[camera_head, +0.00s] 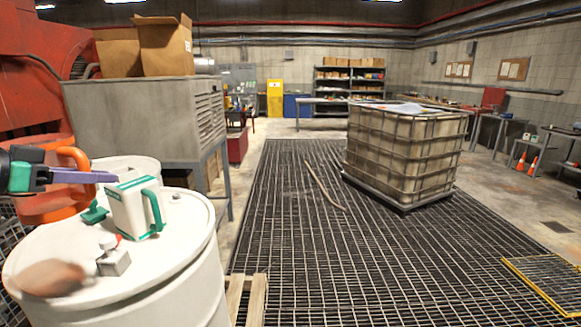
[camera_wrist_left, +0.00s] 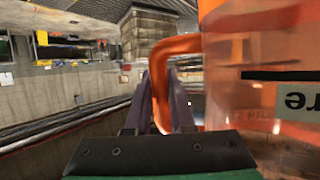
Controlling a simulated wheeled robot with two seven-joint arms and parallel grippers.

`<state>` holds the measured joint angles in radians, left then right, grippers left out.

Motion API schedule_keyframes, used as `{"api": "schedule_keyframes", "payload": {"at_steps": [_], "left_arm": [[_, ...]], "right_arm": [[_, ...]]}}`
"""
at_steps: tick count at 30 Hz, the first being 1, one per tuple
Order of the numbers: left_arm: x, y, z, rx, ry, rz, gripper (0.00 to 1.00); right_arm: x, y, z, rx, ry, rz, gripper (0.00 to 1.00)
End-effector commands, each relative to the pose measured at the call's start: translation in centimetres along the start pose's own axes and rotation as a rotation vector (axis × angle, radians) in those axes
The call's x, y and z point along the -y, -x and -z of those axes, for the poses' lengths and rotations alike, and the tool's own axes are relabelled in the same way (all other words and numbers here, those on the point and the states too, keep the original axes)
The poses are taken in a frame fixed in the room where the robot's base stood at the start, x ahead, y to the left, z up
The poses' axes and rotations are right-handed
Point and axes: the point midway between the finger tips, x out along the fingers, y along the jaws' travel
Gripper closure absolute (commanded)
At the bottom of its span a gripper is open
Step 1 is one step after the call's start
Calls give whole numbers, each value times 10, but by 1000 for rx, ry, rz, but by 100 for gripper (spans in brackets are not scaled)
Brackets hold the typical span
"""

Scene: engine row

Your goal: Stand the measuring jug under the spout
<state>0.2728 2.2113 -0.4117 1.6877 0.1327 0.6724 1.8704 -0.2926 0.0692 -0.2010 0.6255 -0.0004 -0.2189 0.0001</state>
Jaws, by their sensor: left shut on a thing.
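The measuring jug (camera_head: 52,205) is clear orange with a thick handle. It shows at the left of the head view, by the back left of a white drum (camera_head: 190,225); I cannot tell if it touches anything below. My left gripper (camera_head: 100,177), with purple fingers, crosses in front of it. In the left wrist view the fingers (camera_wrist_left: 162,80) are shut on the jug's handle (camera_wrist_left: 162,60), and the jug's body (camera_wrist_left: 265,60) with dark lettering fills the right side. No spout can be told for sure. My right gripper is out of view.
A grey cabinet (camera_head: 140,115) stands behind. The grated floor (camera_head: 290,230) is mostly clear.

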Motion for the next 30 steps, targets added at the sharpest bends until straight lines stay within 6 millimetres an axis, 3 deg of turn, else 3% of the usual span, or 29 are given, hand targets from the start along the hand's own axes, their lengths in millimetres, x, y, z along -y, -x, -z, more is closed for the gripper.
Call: {"api": "schedule_keyframes", "payload": {"at_steps": [5,12,30], "left_arm": [[-28,-12,-40,-4,20,43,100],[-80,-39,-127,-7,65,147,100],[-134,-68,-224,8,109,263,100]], "right_arm": [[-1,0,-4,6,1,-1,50],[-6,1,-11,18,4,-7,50],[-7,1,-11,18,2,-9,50]]}}
